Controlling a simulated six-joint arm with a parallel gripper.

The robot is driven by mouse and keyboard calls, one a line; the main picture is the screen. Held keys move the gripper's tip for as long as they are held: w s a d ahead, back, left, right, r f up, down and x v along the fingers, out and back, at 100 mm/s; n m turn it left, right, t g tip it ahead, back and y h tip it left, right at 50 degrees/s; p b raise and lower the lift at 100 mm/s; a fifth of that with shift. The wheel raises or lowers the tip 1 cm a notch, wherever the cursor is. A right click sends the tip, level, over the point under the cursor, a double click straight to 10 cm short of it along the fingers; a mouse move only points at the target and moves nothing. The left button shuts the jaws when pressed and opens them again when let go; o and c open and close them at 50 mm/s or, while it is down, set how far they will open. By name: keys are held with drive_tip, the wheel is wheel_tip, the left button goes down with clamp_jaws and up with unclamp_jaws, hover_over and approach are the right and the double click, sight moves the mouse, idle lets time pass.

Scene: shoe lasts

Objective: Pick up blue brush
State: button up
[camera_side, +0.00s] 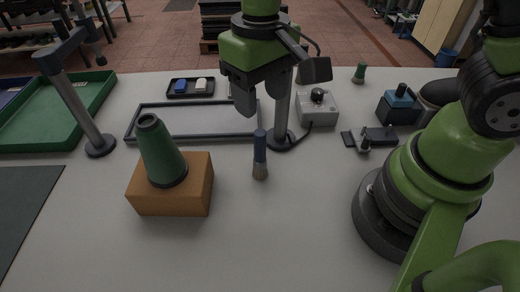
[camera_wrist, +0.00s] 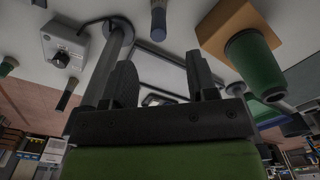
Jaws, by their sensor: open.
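The blue brush (camera_side: 260,150) is on the white table near its middle, with a blue handle and a tan bristle end nearer the side camera. In the wrist view the brush (camera_wrist: 158,20) shows at the top edge, its bristle end partly cut off. My gripper (camera_side: 258,100) is open and empty, above and behind the brush in the side view, apart from it. Its two dark fingers also show spread in the wrist view (camera_wrist: 160,85).
A green cone (camera_side: 160,150) stands on an orange-brown block (camera_side: 180,200) left of the brush. A dark post (camera_side: 284,125) stands close behind my gripper, beside a grey-framed tray (camera_side: 190,134) and a grey control box (camera_side: 318,108). The table in front of the brush is clear.

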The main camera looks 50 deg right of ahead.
sight(261, 133)
wheel_tip(261, 133, down, 11)
drive_tip(key=shift+w+d+f, duration=0.15)
idle(0.4)
clamp_jaws()
